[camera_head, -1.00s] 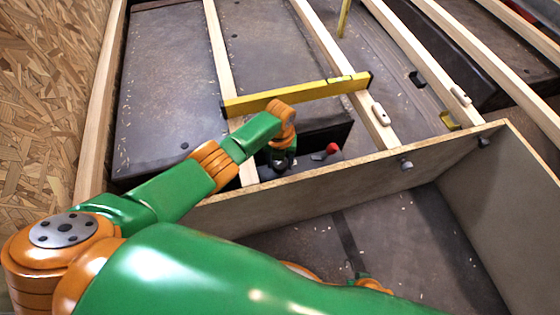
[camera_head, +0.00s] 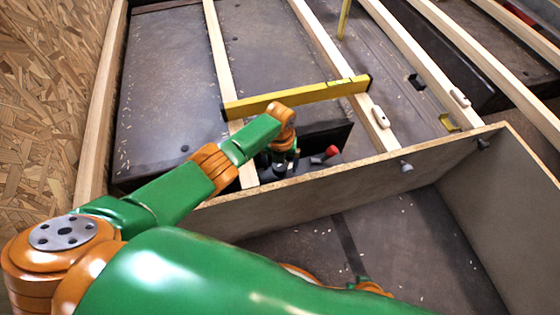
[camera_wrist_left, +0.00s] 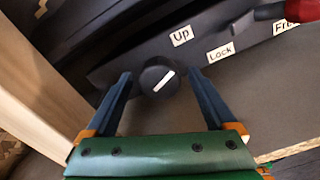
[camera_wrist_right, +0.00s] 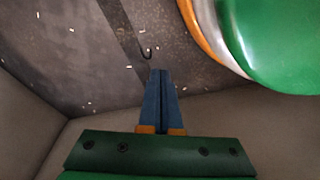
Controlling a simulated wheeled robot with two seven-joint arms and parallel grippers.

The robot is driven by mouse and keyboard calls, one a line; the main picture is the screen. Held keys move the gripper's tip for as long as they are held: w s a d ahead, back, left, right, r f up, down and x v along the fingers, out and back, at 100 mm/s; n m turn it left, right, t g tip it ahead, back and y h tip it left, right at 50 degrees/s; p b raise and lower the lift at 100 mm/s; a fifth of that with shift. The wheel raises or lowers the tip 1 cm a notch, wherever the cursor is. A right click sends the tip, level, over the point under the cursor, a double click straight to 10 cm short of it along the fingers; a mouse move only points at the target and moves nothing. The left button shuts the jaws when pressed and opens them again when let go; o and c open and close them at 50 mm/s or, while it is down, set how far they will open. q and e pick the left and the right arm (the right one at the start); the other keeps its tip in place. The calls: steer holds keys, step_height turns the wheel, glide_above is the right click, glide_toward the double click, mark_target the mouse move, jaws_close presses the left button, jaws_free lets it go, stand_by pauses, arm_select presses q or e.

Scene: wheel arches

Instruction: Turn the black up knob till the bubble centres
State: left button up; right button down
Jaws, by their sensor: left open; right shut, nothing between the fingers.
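The black knob (camera_wrist_left: 152,68) with a white pointer line shows in the left wrist view, just below the "Up" label (camera_wrist_left: 181,36). My left gripper (camera_wrist_left: 158,74) is open, with one blue finger on each side of the knob; I cannot tell whether they touch it. In the head view the left gripper (camera_head: 284,165) reaches down behind the box's near board and hides the knob. A yellow spirit level (camera_head: 290,98) lies across the wooden rails; its bubble is too small to read. My right gripper (camera_wrist_right: 161,75) is shut and empty inside the box.
A red-ended lever (camera_head: 332,151) stands right of the left gripper, near the "Lock" label (camera_wrist_left: 220,51). The box's board (camera_head: 330,182) rises in front of the left hand. Wooden rails (camera_head: 222,60) run away on both sides.

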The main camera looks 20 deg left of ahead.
mark_target(280, 165)
arm_select(q)
step_height(280, 165, up, 6)
steer(key=p, duration=0.4)
steer(key=shift+r, duration=0.5)
arm_select(e)
steer(key=shift+h, duration=0.3)
steer(key=s+d, duration=0.1)
steer(key=s, duration=0.1)
steer(key=s+d, duration=0.2)
steer(key=shift+s+d+f, duration=0.1)
steer(key=shift+d+f, duration=0.05)
